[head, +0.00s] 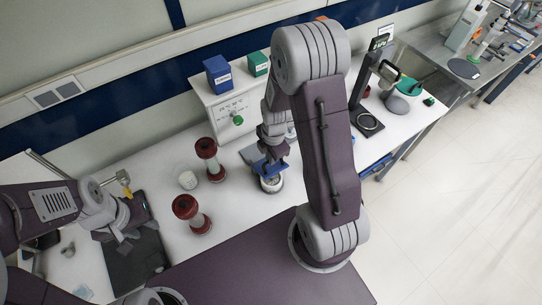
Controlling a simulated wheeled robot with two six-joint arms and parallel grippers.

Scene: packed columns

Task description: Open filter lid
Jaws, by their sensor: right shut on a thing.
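My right gripper (268,168), with blue fingers, is at a small round white-and-dark container (272,185) on the white bench. It is shut on the top of this container, which looks like the filter lid; the fingers hide much of it. I cannot tell whether the lid is raised. My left gripper (122,228) is at the left, over or beside a black mat (140,265), far from the container. Its fingers are too unclear to tell open from shut.
Two dark red hourglass-shaped holders (207,150) (188,210) and a small white jar (188,180) stand left of the container. Behind is a white cabinet (232,108) bearing blue (217,73) and green (257,63) boxes. A black stand (368,122) is at the right.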

